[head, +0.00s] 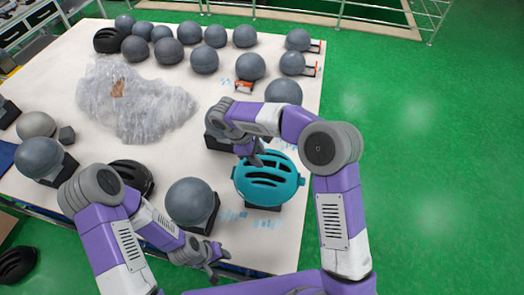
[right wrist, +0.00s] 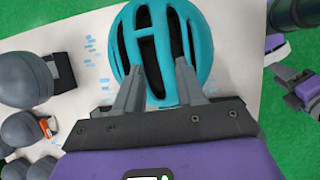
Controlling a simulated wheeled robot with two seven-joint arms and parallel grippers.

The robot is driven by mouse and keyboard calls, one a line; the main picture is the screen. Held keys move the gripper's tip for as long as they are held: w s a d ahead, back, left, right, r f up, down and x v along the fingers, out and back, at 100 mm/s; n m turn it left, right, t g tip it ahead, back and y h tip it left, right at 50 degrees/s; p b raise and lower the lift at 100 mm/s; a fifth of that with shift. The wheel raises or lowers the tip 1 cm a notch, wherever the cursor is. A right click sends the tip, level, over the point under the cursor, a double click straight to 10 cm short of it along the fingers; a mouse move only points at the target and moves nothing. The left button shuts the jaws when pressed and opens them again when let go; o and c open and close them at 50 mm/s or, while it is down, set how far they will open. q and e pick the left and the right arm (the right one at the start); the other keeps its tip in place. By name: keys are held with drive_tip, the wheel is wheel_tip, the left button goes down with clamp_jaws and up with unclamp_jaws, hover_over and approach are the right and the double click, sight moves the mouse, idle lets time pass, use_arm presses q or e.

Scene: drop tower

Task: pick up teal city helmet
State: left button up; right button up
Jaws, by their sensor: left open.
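The teal city helmet (head: 284,172) sits on a dark stand near the front right edge of the white table, its black vents facing up. My right gripper (head: 256,160) is over its upper left part in the head view. In the right wrist view the two fingers (right wrist: 158,68) are apart, in front of the teal helmet (right wrist: 203,45); I cannot tell whether they touch it. My left gripper (head: 214,268) is open and empty by the front table edge, left of and nearer than the helmet.
A grey ball-shaped headform (head: 190,200) on a stand is left of the teal helmet, and a black helmet (head: 132,174) lies further left. Crumpled clear plastic (head: 135,102) covers the table's middle. Several grey balls (head: 204,60) stand at the back. Green floor (head: 440,160) is clear at right.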

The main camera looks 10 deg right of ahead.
sight(268, 169)
drive_tip(key=shift+w, duration=0.3)
drive_tip(key=shift+s+d+f, duration=0.2)
drive_tip(key=shift+s, duration=0.05)
drive_tip(key=x, duration=0.4)
drive_tip(key=s+x, duration=0.1)
drive_tip(key=x, duration=0.1)
drive_tip(key=shift+f+p, duration=0.25)
drive_tip(key=shift+p, duration=0.05)
drive_tip(key=shift+w, duration=0.1)
clamp_jaws()
